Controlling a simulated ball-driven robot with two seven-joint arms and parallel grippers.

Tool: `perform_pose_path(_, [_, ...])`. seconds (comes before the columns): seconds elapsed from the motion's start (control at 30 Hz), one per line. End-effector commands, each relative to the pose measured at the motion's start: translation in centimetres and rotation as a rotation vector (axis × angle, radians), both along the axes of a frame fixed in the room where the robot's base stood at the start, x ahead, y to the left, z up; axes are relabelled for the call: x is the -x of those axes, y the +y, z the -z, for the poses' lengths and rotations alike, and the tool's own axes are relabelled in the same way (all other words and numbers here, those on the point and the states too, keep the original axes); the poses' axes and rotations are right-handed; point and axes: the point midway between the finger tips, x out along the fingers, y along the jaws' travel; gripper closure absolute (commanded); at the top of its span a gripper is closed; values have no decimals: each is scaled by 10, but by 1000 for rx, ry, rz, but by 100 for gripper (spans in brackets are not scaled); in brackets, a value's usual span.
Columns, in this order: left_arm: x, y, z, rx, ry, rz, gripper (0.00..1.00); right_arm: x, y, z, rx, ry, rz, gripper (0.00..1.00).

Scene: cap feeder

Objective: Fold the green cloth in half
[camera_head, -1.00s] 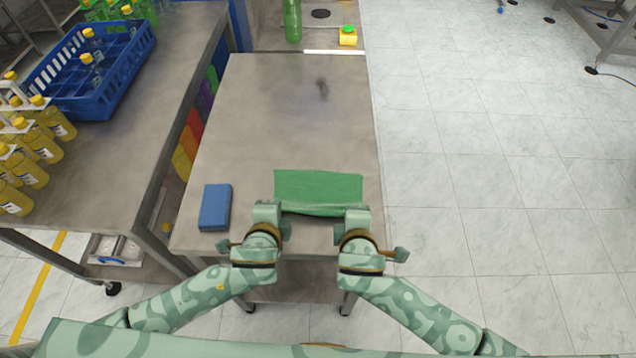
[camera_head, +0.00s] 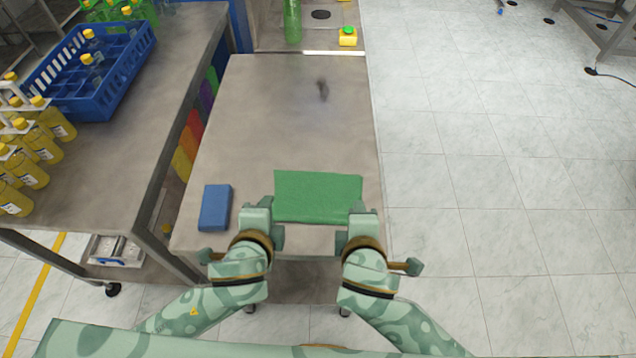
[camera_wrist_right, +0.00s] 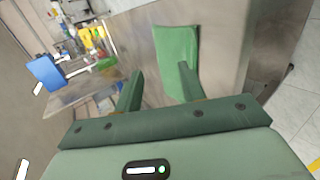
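The green cloth (camera_head: 318,196) lies flat as a rectangle near the front of the grey metal table. My left gripper (camera_head: 265,228) is at the cloth's front left corner, open, with its fingers apart and nothing seen between them. My right gripper (camera_head: 352,230) is at the front right corner. In the right wrist view the two fingers of my right gripper (camera_wrist_right: 158,82) are apart and empty, and the cloth (camera_wrist_right: 178,58) lies beyond them. My grippers hide small parts of the cloth's front corners.
A blue block (camera_head: 215,207) lies on the table (camera_head: 270,110) left of the cloth. The table behind the cloth is clear except for a dark mark. A side table at left holds a blue crate (camera_head: 60,98) and several yellow bottles (camera_head: 40,146).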

Motion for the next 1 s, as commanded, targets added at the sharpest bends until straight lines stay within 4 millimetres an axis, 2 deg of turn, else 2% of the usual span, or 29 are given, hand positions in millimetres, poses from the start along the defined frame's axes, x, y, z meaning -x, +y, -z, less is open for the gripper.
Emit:
perform_pose_path(0.1, [10,0,-13,3,0,-1,60,10,1,-12,-3,0,0,60])
perform_pose_path(0.2, [14,0,-17,-1,1,-1,60,14,0,-17,-1,0,0,60])
perform_pose_path(0.73, [15,2,-17,12,6,-16,60,14,-4,-16,-12,9,18,60])
perform_pose_path(0.77, [15,5,-17,24,12,-34,60,15,-10,-16,-24,17,38,60])
perform_pose_path(0.87, [22,26,-18,90,46,-143,60,21,-42,-12,-103,66,163,60])
perform_pose_path(1.0, [42,72,-15,187,105,-359,60,42,-108,-4,-217,135,400,60])
